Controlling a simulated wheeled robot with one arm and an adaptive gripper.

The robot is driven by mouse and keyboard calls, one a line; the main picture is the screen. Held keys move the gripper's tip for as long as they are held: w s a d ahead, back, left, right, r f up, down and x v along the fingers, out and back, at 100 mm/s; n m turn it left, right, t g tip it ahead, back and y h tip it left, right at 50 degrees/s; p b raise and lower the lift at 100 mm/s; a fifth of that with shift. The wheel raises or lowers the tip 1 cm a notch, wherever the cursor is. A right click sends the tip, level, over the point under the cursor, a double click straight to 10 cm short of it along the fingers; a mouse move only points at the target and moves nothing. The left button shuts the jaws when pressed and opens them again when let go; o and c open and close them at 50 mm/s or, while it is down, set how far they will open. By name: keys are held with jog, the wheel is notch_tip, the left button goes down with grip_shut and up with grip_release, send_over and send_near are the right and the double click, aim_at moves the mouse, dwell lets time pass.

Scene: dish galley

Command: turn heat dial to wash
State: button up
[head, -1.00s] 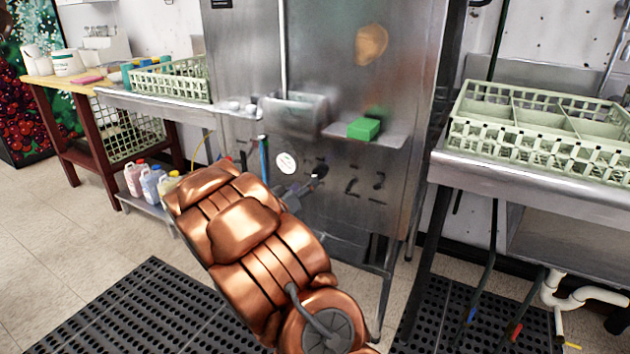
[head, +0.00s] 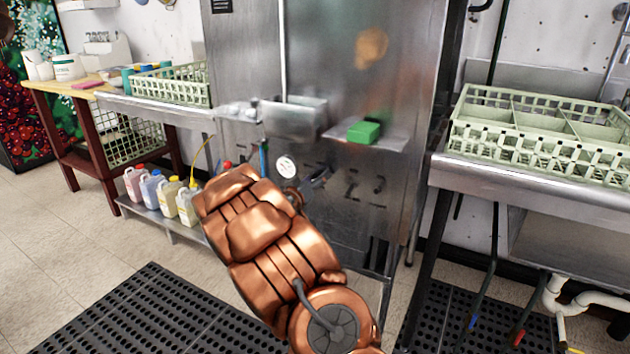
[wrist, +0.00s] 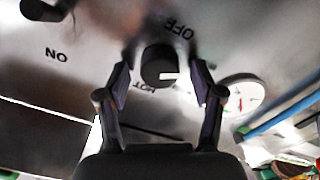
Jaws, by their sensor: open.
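The heat dial (wrist: 158,66) is a round black knob with a white mark, on the steel panel in the wrist view. Its mark points right in the picture. Upside-down lettering reads "OFF" above right of it and seemingly "HOT" below left, partly covered; I cannot read a wash label. My gripper (wrist: 162,82) is open, with one finger on each side of the dial. Whether the fingers touch it I cannot tell. In the head view my copper arm hides the dial, and only a dark bit of the gripper (head: 317,181) shows against the machine front.
A round white gauge (wrist: 243,94) sits right of the dial in the wrist view. Another black knob (wrist: 46,9) and an "ON" label are at left. In the head view, a green block (head: 364,132) lies on a ledge above; jugs (head: 172,195) stand low at left.

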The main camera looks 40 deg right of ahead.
jog(key=shift+c, duration=0.4)
jog(key=c, duration=1.1)
jog(key=shift+o, duration=0.2)
jog(key=shift+m, duration=0.3)
jog(key=shift+s+f+m+b, duration=0.1)
jog(key=shift+m+b, duration=0.85)
jog(key=shift+m, duration=1.85)
jog(key=shift+s+m+b, duration=0.1)
jog(key=shift+m+b, duration=0.85)
jog(key=shift+m, duration=1.85)
jog(key=shift+d, duration=0.1)
